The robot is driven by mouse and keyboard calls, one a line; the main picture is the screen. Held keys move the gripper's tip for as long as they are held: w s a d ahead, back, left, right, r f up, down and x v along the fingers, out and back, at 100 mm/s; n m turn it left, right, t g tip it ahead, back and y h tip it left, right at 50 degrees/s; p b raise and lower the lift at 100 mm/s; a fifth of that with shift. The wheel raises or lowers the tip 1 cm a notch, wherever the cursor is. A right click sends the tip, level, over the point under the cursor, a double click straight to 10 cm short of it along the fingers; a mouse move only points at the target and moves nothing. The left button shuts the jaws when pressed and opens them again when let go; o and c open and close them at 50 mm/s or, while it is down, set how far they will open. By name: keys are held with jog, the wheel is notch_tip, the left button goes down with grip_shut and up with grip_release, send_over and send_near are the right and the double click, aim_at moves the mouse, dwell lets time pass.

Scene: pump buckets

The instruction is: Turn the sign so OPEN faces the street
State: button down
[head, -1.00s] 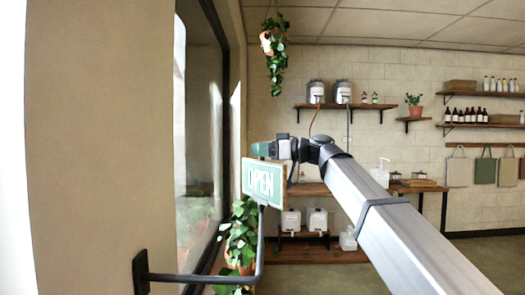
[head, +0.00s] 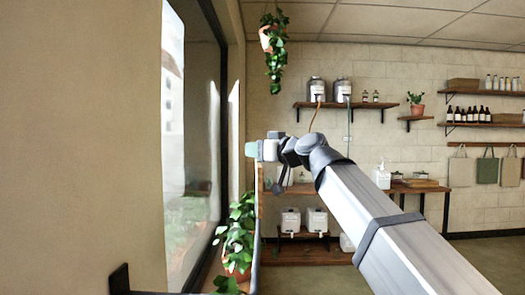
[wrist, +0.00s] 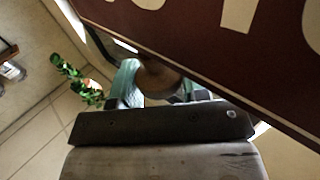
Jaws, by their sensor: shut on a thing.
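The hanging sign (head: 259,192) shows almost edge-on in the head view, as a thin upright strip below my gripper (head: 252,149). Its lettering cannot be read there. In the wrist view the sign (wrist: 215,45) fills the upper right with a maroon face, a cream border and parts of cream letters, too cropped to read as a word. My gripper's teal fingers (wrist: 157,88) are shut around a round brown part at the sign's edge. The sign's other face is hidden now.
A dark wall bracket (head: 121,281) sits at the lower left beside the tan wall. The window (head: 190,150) is left of the sign. A potted plant (head: 238,240) stands below by the window; another plant (head: 273,50) hangs above. Shelves line the back wall.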

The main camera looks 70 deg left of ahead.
jog(key=shift+m+t+y, duration=0.3)
jog(key=shift+t, duration=0.1)
jog(key=c, duration=0.7)
grip_release()
jog(key=shift+d, duration=0.1)
jog(key=v, duration=1)
jog(key=shift+w+d, duration=0.2)
jog(key=shift+d, duration=0.1)
